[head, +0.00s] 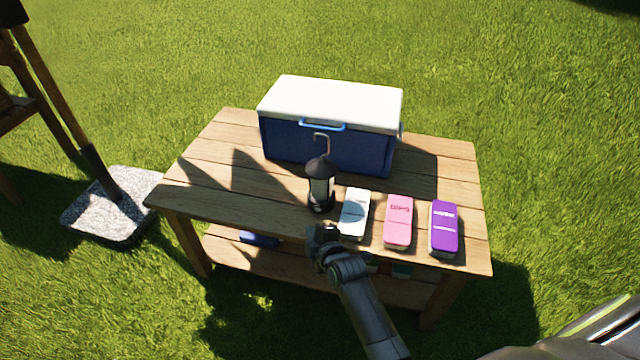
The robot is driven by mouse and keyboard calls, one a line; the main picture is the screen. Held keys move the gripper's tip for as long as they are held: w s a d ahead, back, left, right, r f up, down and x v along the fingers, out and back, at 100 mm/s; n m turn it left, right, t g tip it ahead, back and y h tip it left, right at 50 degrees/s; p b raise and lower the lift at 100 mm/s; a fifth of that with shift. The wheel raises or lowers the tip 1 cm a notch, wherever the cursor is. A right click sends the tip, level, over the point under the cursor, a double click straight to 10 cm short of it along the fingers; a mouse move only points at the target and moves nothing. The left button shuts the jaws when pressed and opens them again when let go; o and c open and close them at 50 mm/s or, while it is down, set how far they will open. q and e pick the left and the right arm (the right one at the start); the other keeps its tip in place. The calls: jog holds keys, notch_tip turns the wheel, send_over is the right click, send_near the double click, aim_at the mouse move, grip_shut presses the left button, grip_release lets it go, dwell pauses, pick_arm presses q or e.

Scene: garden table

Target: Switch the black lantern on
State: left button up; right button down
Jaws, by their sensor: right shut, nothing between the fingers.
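The black lantern (320,184) stands upright on the wooden table, near its front edge, with a hook-shaped handle on top and a pale glass middle. I cannot tell from its look whether it is lit. My right gripper (322,232) is just in front of the lantern's base, at the table's front edge. It is shut with nothing in it. Whether its fingertips touch the lantern is hard to tell. My left gripper is not in view.
A blue cooler with a white lid (330,105) stands behind the lantern. White (354,213), pink (398,220) and purple (444,227) boxes lie to its right. The wooden table (205,170) is clear on the left.

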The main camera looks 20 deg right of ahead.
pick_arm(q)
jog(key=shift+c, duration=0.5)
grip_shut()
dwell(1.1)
